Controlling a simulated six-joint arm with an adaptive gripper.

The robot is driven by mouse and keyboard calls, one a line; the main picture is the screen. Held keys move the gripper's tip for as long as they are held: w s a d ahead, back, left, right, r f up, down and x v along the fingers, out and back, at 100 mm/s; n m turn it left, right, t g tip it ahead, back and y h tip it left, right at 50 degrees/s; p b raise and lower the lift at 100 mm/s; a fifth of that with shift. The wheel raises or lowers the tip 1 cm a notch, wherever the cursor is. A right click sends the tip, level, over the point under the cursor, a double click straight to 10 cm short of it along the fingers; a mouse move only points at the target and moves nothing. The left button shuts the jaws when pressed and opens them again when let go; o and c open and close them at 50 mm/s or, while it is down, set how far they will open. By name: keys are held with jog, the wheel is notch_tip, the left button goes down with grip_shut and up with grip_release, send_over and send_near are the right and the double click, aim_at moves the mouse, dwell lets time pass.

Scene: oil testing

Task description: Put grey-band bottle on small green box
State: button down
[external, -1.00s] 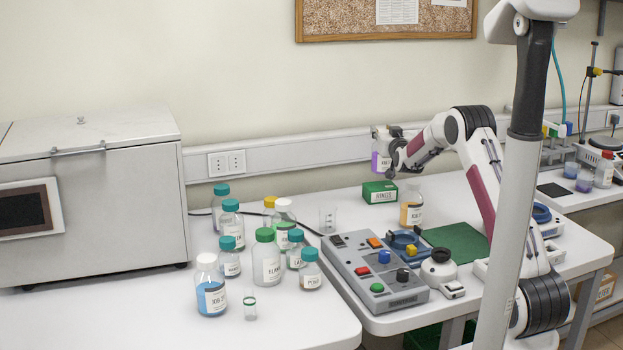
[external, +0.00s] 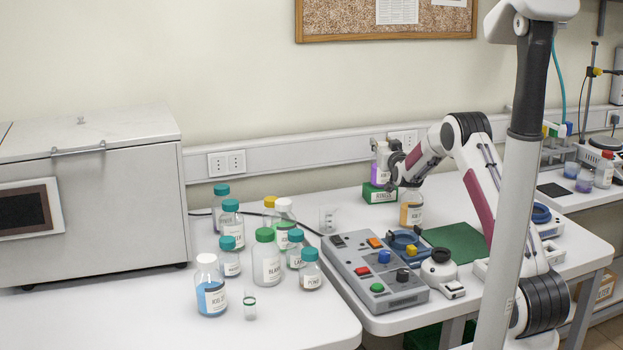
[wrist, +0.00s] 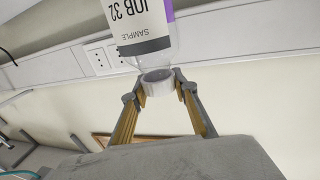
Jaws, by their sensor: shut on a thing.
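The grey-band bottle (wrist: 142,22) is clear with purple contents, a white label and a grey band. My gripper (wrist: 160,84) is shut on its whitish cap in the wrist view. In the external view the bottle (external: 381,166) is upright directly over the small green box (external: 378,193). Its base appears to meet the box top, though contact is hard to be sure of. My gripper (external: 396,158) is at the bottle's upper right side in that view.
An orange-filled bottle (external: 411,208) stands just right of the green box. A grey control panel (external: 375,270) lies in front. Several bottles cluster on the left table, with a small beaker (external: 327,218) nearer the box. The wall and sockets are close behind.

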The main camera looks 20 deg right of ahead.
dwell(0.3)
jog(key=c, duration=1.6)
grip_release()
jog(key=shift+f, duration=0.1)
jog(key=shift+r, duration=0.2)
jog(key=shift+s+a, duration=0.4)
jog(key=shift+s, duration=1.55)
jog(key=shift+s+a, duration=0.4)
jog(key=shift+s, duration=1.55)
jog(key=shift+s+a, duration=0.4)
jog(key=shift+s, duration=1.55)
